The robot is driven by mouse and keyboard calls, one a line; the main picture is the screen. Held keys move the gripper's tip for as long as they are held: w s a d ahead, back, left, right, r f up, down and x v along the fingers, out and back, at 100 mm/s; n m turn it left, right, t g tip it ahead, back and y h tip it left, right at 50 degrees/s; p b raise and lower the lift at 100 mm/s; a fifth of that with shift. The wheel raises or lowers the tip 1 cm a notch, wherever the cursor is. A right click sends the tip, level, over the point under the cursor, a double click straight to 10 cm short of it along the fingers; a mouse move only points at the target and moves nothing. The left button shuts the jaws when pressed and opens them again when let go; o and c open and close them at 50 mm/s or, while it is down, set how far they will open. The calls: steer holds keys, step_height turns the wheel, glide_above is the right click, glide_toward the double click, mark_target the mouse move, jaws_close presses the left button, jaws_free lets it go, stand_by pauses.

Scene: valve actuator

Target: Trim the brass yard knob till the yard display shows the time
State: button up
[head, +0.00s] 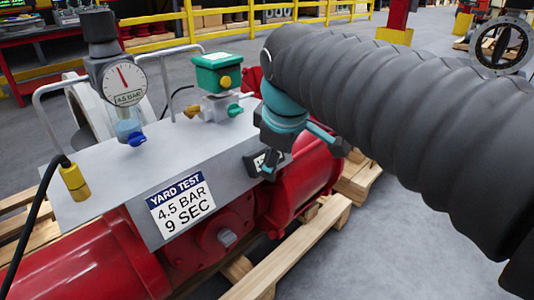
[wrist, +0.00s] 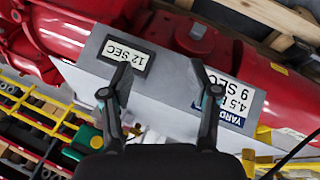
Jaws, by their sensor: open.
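The yard display (head: 254,163) is a small dark-framed panel on the plate's right end, partly behind my gripper in the head view. In the wrist view the display (wrist: 125,55) appears upside down and reads 12 SEC. A brass knob (head: 191,111) sticks out left of the small valve block under the green box; a teal knob (head: 235,110) is on its right. The sign (head: 181,205) reads YARD TEST, 4.5 BAR, 9 SEC. My gripper (head: 268,165) is over the display end of the plate, apart from the brass knob. Its fingers (wrist: 160,69) are spread with nothing between them.
A gauge (head: 123,83) labelled 4.5 BAR stands on the plate (head: 110,180), with a blue knob below. The green box (head: 217,72) carries a yellow knob. Metal loop handles rise at the plate's back. The red actuator body (head: 310,180) rests on wooden pallet boards.

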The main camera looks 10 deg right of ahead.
steer(key=shift+s+d+f+m, duration=0.3)
steer(key=shift+s+f+m, duration=0.3)
steer(key=shift+s+f, duration=0.1)
steer(key=s+d+f+m+p, duration=0.2)
steer(key=s+d+f+m, duration=0.1)
steer(key=s+f+m, duration=0.5)
steer(key=shift+s+f+m+t, duration=0.25)
steer(key=shift+s+m+t, duration=0.2)
steer(key=shift+s, duration=0.75)
stand_by(0.4)
